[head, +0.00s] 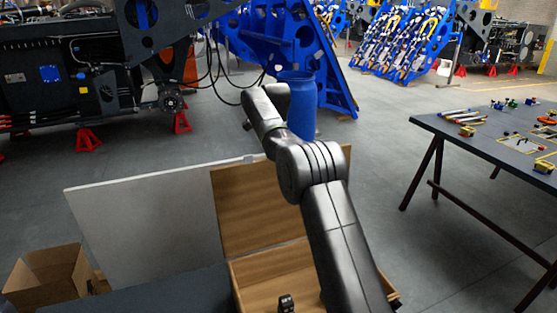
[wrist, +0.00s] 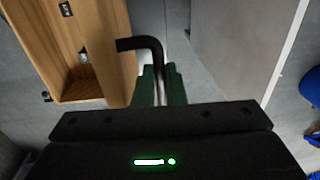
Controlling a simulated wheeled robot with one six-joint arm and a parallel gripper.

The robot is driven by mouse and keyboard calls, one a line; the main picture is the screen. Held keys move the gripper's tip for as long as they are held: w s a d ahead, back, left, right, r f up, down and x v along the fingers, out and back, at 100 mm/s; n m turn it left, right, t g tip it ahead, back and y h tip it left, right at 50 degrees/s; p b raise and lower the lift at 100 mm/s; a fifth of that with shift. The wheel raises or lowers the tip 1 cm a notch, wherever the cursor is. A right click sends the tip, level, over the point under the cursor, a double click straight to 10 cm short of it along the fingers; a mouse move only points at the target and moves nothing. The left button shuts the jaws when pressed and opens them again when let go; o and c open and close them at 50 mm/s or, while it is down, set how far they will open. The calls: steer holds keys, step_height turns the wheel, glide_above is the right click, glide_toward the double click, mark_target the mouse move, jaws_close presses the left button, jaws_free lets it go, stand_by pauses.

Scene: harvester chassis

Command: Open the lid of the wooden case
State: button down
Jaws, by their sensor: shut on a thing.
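The wooden case (head: 238,291) stands at the bottom middle of the head view. Its lid (head: 258,212) is open and stands steeply up at the back, partly covered by my arm. In the wrist view the wooden case (wrist: 75,97) is at upper left. My gripper (wrist: 161,84), with dark green fingers, is shut on a black bent bar (wrist: 148,43). The bar's free-looking end overlaps the wood's edge in the picture; I cannot tell whether it is fixed to the case. The fingers cannot be made out in the head view.
A pale grey panel (head: 150,228) stands left of the lid. An open cardboard box (head: 45,280) is at lower left. A blue barrel (head: 301,105) stands behind my arm. A dark table (head: 465,150) with small parts is at right; open floor lies between.

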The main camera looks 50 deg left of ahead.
steer(key=shift+a+f, duration=0.25)
steer(key=shift+f, duration=0.45)
steer(key=c, duration=1.8)
jaws_free()
steer(key=o, duration=0.3)
steer(key=shift+w+a, duration=0.15)
steer(key=shift+a, duration=0.05)
steer(key=shift+d+r, duration=0.1)
steer(key=shift+r, duration=0.15)
steer(key=shift+d, duration=0.1)
